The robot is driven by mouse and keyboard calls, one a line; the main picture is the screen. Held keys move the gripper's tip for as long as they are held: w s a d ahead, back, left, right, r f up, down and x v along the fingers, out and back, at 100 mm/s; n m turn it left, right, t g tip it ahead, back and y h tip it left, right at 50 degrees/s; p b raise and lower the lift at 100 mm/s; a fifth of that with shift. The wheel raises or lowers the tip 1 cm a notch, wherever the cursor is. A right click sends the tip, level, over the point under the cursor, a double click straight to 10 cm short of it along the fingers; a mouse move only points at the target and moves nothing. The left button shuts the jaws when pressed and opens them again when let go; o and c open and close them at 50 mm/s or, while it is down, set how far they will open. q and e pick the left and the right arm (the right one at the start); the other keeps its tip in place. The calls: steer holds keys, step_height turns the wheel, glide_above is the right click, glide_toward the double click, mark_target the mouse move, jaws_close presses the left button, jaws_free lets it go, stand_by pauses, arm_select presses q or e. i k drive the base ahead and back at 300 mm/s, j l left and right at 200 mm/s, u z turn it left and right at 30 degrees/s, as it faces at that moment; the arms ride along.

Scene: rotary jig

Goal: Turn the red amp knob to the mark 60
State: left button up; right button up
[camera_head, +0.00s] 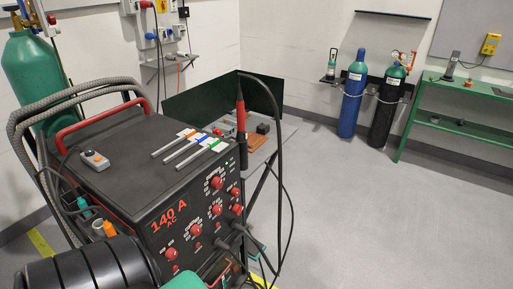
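A dark welding machine (120,170) with a red handle stands at the left. The scale marks around the knobs are too small to read. I cannot tell which knob is the amp knob or where it points. Neither of my grippers shows in the head view.
A grey remote (95,160) and several rods (190,147) lie on the machine's top. Dark cables hang by its right side, near a dark green screen (195,103). Gas cylinders (353,95) stand at the back wall, beside a green bench (465,90). The floor at the right is clear.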

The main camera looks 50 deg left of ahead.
mark_target(217, 183)
steer(key=i+l+u, duration=0.1)
steer(key=i+u, duration=0.35)
steer(key=i+l+u, duration=0.25)
steer(key=i+u, duration=0.25)
steer(key=i+l+u, duration=0.45)
steer(key=k, duration=0.05)
